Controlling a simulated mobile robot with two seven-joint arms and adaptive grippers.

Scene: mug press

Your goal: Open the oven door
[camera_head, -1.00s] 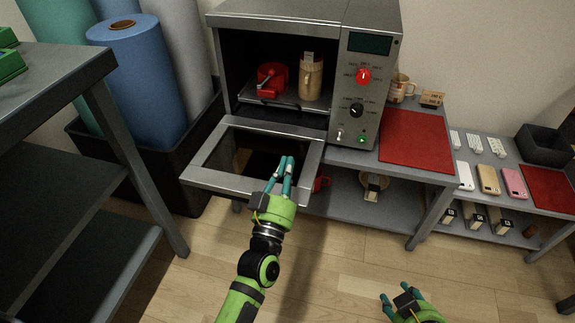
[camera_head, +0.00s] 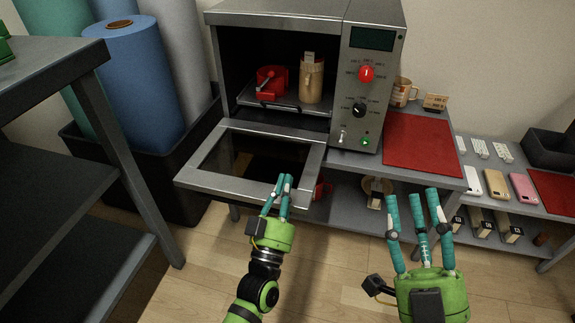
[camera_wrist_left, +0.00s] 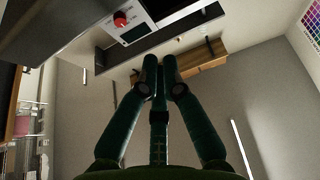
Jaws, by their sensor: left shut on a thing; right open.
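The oven (camera_head: 280,17) stands on a grey bench, with its control panel on the right. Its metal-framed door (camera_head: 214,184) is swung down and out, lying roughly flat with its glass window facing up. My left gripper (camera_head: 280,187) is at the door's front edge, right of its middle, shut on the door; the fingers hide the exact contact. Its fingers also show in the left wrist view (camera_wrist_left: 160,75), close together. My right gripper (camera_head: 420,200) is open and empty, raised at the lower right. Inside the oven, a red mug-press part (camera_head: 271,80) and a tan mug (camera_head: 311,80) sit on a tray (camera_head: 283,103).
A dark shelf rack (camera_head: 60,90) stands close on the left. Blue and green rolls (camera_head: 143,80) stand in a black bin behind it. A red mat (camera_head: 420,148) lies right of the oven. A low shelf (camera_head: 475,215) with phones is farther right. The floor in front is clear.

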